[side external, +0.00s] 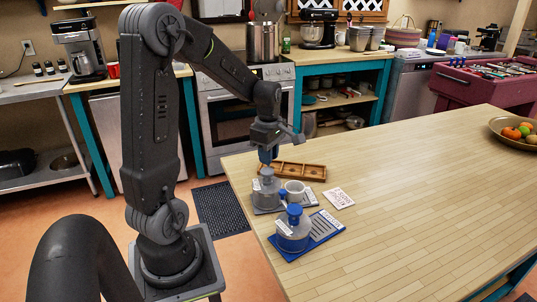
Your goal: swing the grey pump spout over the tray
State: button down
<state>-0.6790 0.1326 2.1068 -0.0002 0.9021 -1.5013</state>
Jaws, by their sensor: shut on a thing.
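The grey pump (266,195) stands upright near the table's left edge. Its base has a grey slatted tray (309,199) to the right. My gripper (268,160) points down directly over the grey pump's top, with its blue fingers shut at the spout. The exact contact and the spout's direction are too small to make out.
A wooden compartment tray (310,171) lies just behind the grey pump. A printed card (338,197) lies right of the cup. A fruit bowl (510,137) is at the far right. The middle of the table (420,190) is clear.

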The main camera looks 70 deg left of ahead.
dwell(0.4)
jog(key=w+d+m, duration=0.1)
jog(key=m, duration=0.2)
jog(key=w+d+m, duration=0.1)
jog(key=d+m, duration=0.1)
jog(key=m, duration=0.2)
jog(key=w+d+m, duration=0.2)
jog(key=m, duration=0.2)
jog(key=shift+d, duration=0.1)
jog(key=shift+d+m, duration=0.6)
jog(key=shift+m, duration=0.4)
jog(key=shift+d+m, duration=0.6)
jog(key=shift+m, duration=0.4)
jog(key=c, duration=1)
grip_release()
